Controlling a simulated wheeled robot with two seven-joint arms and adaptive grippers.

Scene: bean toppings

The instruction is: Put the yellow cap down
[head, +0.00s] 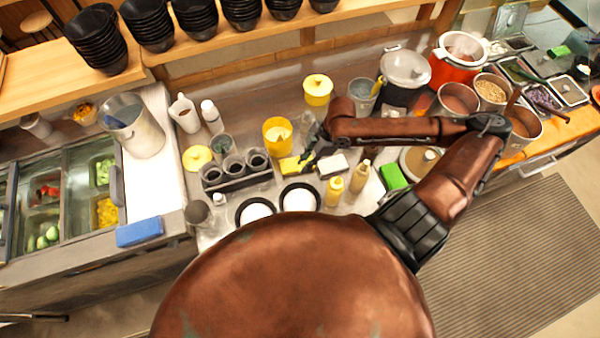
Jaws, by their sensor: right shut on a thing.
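My right gripper (308,154) is low over the middle of the counter, with its arm coming in from the right. It is shut on a small yellow piece, the yellow cap (290,165), at its fingertips. The dark fingers hide part of the cap, and I cannot tell whether it touches the counter. An open yellow container (277,133) stands just behind it. Another yellow lid with a knob (198,157) is at the left, and a lidded yellow container (318,88) stands at the back. My left gripper is not in view.
A dark caddy with cups (237,178) stands left of the gripper. Two black-rimmed bowls (298,198) are in front. A white block (333,165) and yellow squeeze bottles (334,190) are close on the right. A black pot (404,72) and red cooker (457,60) stand farther back.

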